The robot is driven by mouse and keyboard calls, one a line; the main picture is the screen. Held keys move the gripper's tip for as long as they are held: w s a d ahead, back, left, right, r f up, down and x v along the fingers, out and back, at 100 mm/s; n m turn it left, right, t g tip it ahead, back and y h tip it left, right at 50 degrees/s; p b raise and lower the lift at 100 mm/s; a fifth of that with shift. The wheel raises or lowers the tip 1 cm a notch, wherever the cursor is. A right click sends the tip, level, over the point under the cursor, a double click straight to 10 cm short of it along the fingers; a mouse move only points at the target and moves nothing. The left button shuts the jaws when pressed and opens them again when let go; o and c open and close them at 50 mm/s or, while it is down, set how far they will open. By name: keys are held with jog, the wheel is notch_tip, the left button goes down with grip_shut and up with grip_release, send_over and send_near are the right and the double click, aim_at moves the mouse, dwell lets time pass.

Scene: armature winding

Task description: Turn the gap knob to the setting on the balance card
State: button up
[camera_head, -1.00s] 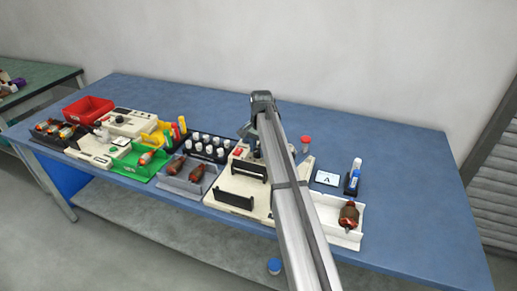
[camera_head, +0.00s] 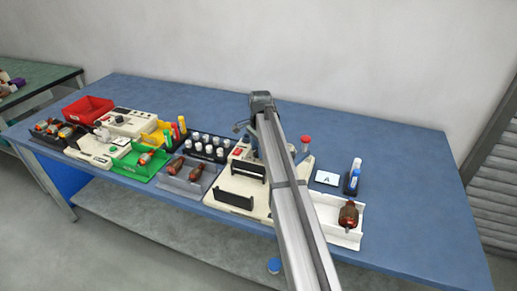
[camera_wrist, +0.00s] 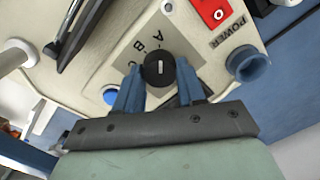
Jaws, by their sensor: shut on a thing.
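The gap knob (camera_wrist: 158,72) is a round black knob with a short white mark, on a cream machine panel in the wrist view. Letters A, B and C are printed beside it, and the mark points up in the picture, roughly toward the A side. My gripper (camera_wrist: 159,80) is shut on the knob, one blue finger on each side. The balance card (camera_head: 327,178) is a small white card showing the letter A in the head view. In that view my arm hides the knob and most of my gripper.
A red POWER switch (camera_wrist: 213,12) and a blue round socket (camera_wrist: 247,64) lie right of the knob. A blue button (camera_wrist: 110,95) is at its left. A white tray (camera_head: 335,235) with a wound armature (camera_head: 348,214) stands right of the machine. The table's back right is clear.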

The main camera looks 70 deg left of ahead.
jog(key=o, duration=1.1)
jog(key=shift+c, duration=0.2)
notch_tip(320, 180, up, 14)
jog(key=shift+d, duration=0.35)
jog(key=shift+w+f, duration=0.1)
